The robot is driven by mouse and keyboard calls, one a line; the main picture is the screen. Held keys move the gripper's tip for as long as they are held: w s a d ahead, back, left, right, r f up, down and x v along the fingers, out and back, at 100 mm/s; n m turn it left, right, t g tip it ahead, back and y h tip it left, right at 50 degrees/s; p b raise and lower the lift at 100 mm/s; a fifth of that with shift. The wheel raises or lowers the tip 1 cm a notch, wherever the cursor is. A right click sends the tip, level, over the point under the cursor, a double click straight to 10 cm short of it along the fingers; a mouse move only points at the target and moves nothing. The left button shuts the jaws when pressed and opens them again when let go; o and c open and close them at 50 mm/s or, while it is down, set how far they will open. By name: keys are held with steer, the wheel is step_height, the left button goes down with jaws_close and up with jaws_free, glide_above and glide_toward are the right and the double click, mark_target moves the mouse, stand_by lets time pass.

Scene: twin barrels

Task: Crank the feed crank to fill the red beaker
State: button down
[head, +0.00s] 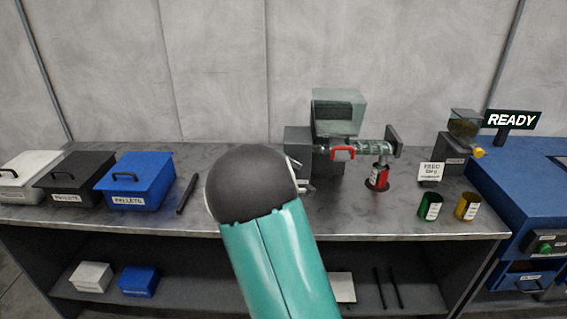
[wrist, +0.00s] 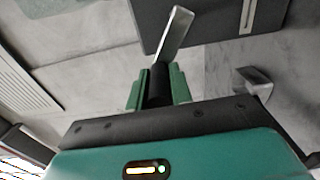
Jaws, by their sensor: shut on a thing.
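The feed crank shows in the wrist view as a flat metal arm (wrist: 177,35) with a black handle (wrist: 158,84). My gripper (wrist: 158,92) is shut on the black handle, a green finger on each side. In the head view my own arm hides the gripper and most of the crank. The feeder has a green-grey hopper (head: 338,102), a grey box (head: 297,139) and a clear tube with a green spiral (head: 372,147). The red beaker (head: 380,175) stands upright under the tube's right part, on a dark round base. Its fill level cannot be told.
A red handle (head: 343,155) sits on the feeder's front. A green beaker (head: 430,207), a yellow beaker (head: 467,207) and a feed card (head: 432,171) stand to the right. A READY sign (head: 513,120) is beyond. Blue (head: 137,182), black and white bins stand left.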

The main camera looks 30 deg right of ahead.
stand_by(0.4)
steer(key=c, duration=1.3)
jaws_free()
steer(key=shift+o, duration=0.2)
steer(key=shift+s, duration=0.15)
steer(key=v, duration=1.3)
steer(key=shift+s+a, duration=0.2)
steer(key=shift+a, duration=0.05)
